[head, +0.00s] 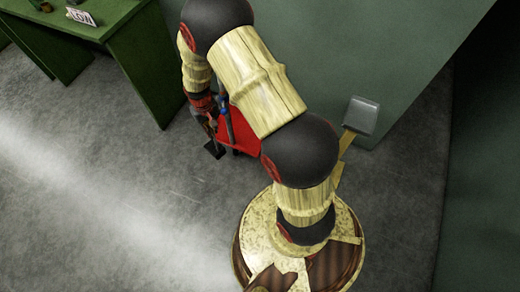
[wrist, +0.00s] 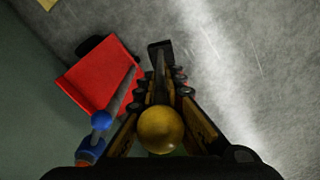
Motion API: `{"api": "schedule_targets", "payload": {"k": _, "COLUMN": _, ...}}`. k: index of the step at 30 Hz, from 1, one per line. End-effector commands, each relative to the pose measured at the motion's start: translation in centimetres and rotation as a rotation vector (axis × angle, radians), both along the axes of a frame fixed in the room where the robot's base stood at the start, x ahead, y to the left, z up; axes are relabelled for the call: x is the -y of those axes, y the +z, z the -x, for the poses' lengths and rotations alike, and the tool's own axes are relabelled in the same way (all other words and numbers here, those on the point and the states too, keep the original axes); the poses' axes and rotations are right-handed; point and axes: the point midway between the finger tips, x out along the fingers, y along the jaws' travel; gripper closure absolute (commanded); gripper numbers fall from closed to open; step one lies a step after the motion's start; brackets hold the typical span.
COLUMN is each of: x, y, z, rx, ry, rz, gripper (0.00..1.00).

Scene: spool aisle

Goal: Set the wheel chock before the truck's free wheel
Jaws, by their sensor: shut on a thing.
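My gripper (wrist: 161,84) is shut on the grey rod of the wheel chock, between its two fingers. The chock's black block (wrist: 160,46) shows past the fingertips, and a yellow ball (wrist: 160,131) sits between the fingers nearer the camera. In the head view the black block (head: 214,150) is at or just above the floor; I cannot tell if it touches. The red truck (wrist: 97,76) is left of the chock, with a gap at the block. A dark wheel (wrist: 92,44) shows at its far edge. In the head view the truck (head: 240,133) is partly hidden by my arm.
A grey bar with a blue knob (wrist: 101,120) rises by the truck close to my left finger. A green wall (head: 340,60) stands behind the truck. A green table (head: 130,50) with a sign (head: 82,16) is at upper left. Grey floor (head: 110,190) is clear at left.

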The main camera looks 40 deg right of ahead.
Motion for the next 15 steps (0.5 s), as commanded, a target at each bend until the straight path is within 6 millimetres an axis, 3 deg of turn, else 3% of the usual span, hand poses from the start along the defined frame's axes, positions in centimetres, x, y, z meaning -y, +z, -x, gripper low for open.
{"api": "schedule_targets", "payload": {"k": 7, "x": 5.8, "y": -6.8, "z": 4.1, "rx": -0.008, "ry": -0.167, "rz": 0.002, "gripper": 1.00}}
{"api": "schedule_targets", "payload": {"k": 15, "x": 9.6, "y": -12.7, "z": 9.4, "rx": -0.003, "ry": -0.319, "rz": -0.002, "gripper": 1.00}}
